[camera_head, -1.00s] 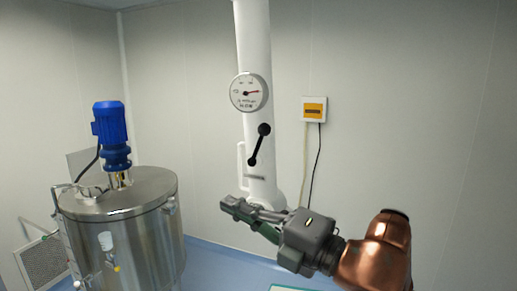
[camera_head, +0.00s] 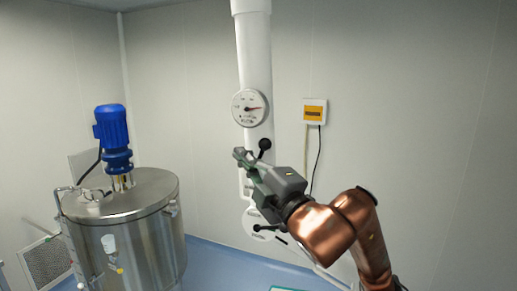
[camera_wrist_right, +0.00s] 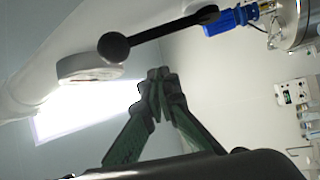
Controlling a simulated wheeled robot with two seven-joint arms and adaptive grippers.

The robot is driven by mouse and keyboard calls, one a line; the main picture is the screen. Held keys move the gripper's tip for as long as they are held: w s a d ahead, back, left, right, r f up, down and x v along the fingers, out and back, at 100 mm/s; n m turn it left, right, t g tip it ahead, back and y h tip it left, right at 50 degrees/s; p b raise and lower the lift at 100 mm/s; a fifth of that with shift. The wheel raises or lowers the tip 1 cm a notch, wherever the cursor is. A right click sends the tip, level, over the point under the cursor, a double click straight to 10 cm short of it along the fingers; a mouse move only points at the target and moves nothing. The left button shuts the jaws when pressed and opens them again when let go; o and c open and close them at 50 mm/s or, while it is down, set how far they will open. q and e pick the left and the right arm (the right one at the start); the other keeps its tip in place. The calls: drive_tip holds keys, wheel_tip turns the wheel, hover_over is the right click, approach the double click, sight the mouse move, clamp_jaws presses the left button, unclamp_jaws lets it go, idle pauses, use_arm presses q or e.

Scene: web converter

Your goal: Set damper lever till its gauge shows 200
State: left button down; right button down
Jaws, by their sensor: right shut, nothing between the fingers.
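The damper lever (camera_head: 264,144) is a black bar with a round knob on the white vertical pipe. In the head view its knob shows and its lower part is hidden behind my right gripper (camera_head: 240,154). In the right wrist view the lever (camera_wrist_right: 160,32) crosses above the closed fingertips (camera_wrist_right: 160,75), with a visible gap. The right gripper is shut and empty. The round white gauge (camera_head: 248,108) is above the lever; its needle points right and its numbers are too small to read. It shows edge-on in the wrist view (camera_wrist_right: 90,68). My left gripper is out of view.
A lower round white dial (camera_head: 258,224) with a black pointer or lever is on the pipe (camera_head: 256,55), partly behind my right arm. A steel tank (camera_head: 130,220) with a blue motor (camera_head: 111,126) stands left. A yellow-faced wall box (camera_head: 314,111) hangs right. The right wall is clear.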

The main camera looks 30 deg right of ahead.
sight(259, 159)
drive_tip(key=shift+s+d+f+p, duration=0.15)
drive_tip(key=shift+d, duration=0.45)
drive_tip(key=shift+s+d+f+p, duration=0.1)
drive_tip(key=shift+s+d+p, duration=0.05)
drive_tip(key=shift+d, duration=0.45)
drive_tip(key=shift+s+d+f+p, duration=0.15)
drive_tip(key=shift+d, duration=0.45)
drive_tip(key=shift+a, duration=0.1)
drive_tip(key=b, duration=0.3)
drive_tip(key=shift+s+d+f, duration=0.1)
drive_tip(key=shift+s+d, duration=0.05)
drive_tip(key=shift+d, duration=0.25)
